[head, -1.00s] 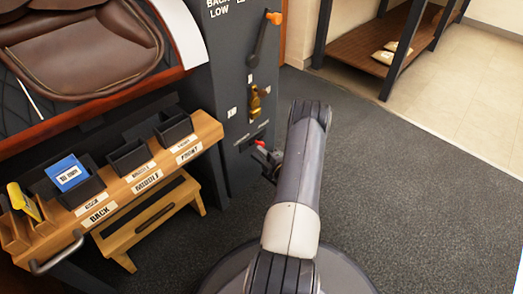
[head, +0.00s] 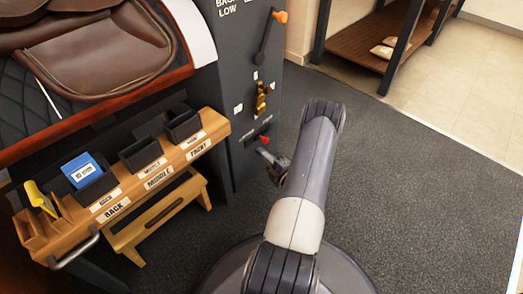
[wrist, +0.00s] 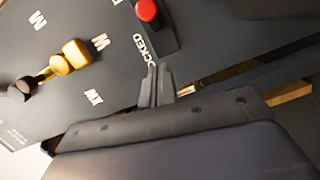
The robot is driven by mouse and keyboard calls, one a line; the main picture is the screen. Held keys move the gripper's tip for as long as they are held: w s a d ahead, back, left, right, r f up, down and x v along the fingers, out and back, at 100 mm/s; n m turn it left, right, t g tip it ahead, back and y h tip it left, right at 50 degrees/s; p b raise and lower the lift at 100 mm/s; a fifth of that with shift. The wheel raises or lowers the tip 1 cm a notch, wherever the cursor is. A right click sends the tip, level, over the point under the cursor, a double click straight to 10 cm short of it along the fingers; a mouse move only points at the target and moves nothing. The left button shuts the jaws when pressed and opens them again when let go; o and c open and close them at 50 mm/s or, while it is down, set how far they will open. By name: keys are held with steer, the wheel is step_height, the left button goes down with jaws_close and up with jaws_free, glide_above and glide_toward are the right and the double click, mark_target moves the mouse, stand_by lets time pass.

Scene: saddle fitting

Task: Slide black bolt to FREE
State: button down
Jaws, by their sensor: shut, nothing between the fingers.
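A red knob (head: 264,139) stands on a black plate (head: 257,133) low on the dark cabinet's side panel. In the wrist view the red knob (wrist: 146,10) is at the top, on its black plate (wrist: 157,38). I take this to be the bolt. White lettering beside it reads "OCKED", its first letter unclear. My gripper (head: 264,154) is just below the knob in the head view. In the wrist view its fingers (wrist: 158,68) are together and empty, apart from the knob, below the plate's end. No FREE label is readable.
A brass latch (head: 261,98) sits above the bolt; it also shows in the wrist view (wrist: 70,56). An orange-tipped lever (head: 279,16) is higher up. A wooden shelf (head: 128,190) with black bins stands left. Open floor (head: 400,200) lies right.

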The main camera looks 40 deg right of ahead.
steer(key=s, duration=0.3)
steer(key=s+p, duration=0.1)
steer(key=s, duration=0.1)
steer(key=shift+s+a+r, duration=0.1)
steer(key=shift+s+a, duration=0.2)
steer(key=shift+a, duration=0.05)
